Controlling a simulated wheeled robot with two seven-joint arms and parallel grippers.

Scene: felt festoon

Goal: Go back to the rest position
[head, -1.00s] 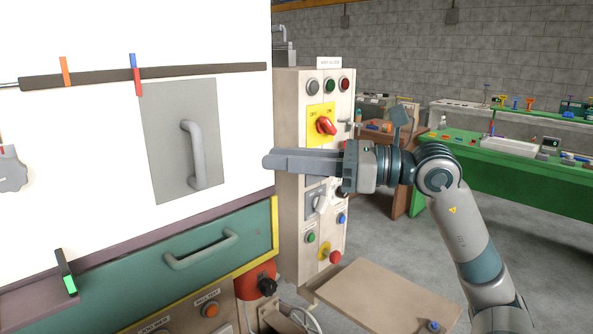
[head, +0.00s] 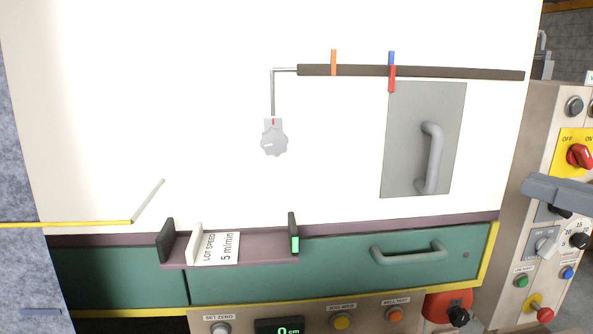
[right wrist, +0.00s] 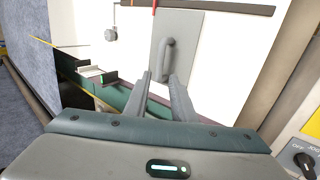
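My right gripper (head: 535,187) shows at the right edge of the head view, in front of the beige switch post. Only its grey finger end is in the picture. In the right wrist view its two fingers (right wrist: 162,78) stand apart with nothing between them, pointing toward the grey door and its handle. The fingers appear clear of the handle. My left gripper is in neither view.
A white machine front carries a grey door (head: 401,145) with a handle, a dial (head: 274,139) and a dark rail (head: 450,73). Below are a teal drawer (head: 340,262) and a purple ledge. A switch post (head: 545,115) stands at the right.

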